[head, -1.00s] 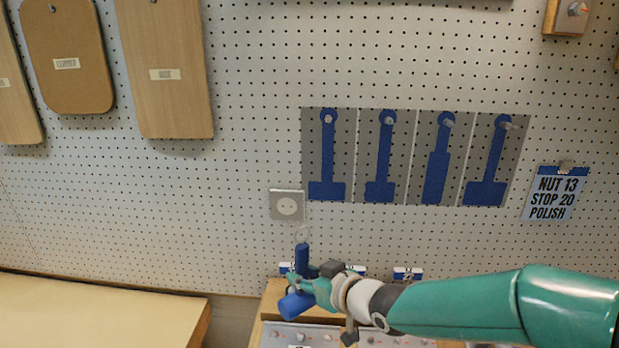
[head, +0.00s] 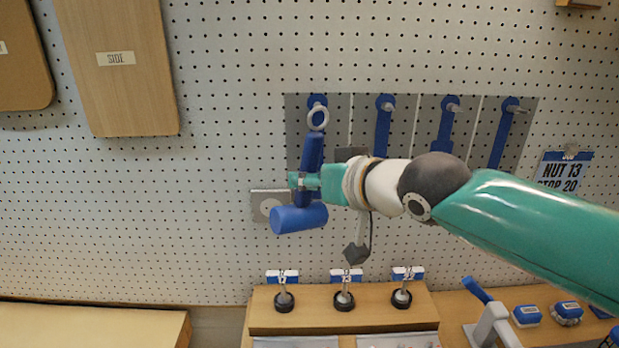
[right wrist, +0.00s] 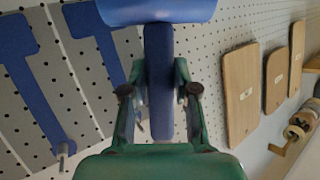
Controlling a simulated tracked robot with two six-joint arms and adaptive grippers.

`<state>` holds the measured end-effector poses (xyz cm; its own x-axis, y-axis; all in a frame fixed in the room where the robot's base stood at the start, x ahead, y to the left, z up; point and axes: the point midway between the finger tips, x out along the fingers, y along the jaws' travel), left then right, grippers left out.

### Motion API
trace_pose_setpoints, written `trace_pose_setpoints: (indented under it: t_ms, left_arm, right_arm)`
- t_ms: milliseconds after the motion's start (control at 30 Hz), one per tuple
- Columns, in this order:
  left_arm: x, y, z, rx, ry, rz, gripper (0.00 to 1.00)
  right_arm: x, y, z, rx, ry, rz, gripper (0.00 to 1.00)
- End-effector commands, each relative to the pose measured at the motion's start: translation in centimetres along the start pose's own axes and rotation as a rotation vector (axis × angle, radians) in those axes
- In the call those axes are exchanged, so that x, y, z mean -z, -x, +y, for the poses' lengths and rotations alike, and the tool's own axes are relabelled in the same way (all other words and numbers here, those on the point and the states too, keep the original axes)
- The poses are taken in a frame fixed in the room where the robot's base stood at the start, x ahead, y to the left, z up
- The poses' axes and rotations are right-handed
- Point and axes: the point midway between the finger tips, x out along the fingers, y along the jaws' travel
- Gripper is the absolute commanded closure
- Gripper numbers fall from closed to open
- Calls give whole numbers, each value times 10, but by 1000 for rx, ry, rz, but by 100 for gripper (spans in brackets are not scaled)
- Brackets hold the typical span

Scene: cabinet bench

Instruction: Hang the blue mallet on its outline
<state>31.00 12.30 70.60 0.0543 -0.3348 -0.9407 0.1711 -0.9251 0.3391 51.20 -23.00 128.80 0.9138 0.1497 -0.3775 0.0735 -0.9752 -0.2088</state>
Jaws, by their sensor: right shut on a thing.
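The blue mallet (head: 299,219) is upright in the head view, its head at the bottom and a pale ring (head: 318,118) at the top of its handle. My right gripper (head: 306,182) is shut on the mallet's handle; the mallet also shows in the right wrist view (right wrist: 158,70) between the fingers (right wrist: 158,100). Grey panels with blue tool outlines hang on the pegboard. The ring appears in front of the leftmost outline (head: 317,101), close to its peg; I cannot tell whether they touch. The other outlines (head: 383,135) are partly covered by my arm. My left gripper is not in view.
Below is a wooden stand (head: 385,311) with several labelled posts. A blue-handled tool (head: 487,306) and small blue items (head: 527,315) are at the lower right. Wooden boards (head: 122,75) hang at the left. A small grey plate (head: 264,207) is behind the mallet head.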

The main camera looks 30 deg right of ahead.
Motion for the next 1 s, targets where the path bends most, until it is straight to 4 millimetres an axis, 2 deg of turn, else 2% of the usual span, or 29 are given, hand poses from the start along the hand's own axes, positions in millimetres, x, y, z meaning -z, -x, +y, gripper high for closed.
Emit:
trace_pose_setpoints:
  t_ms: [467,1000]
  left_arm:
    - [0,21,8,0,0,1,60]
    - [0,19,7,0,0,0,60]
  right_arm:
    - [13,-21,15,-2,-1,5,100]
    - [22,-46,31,-3,-1,7,100]
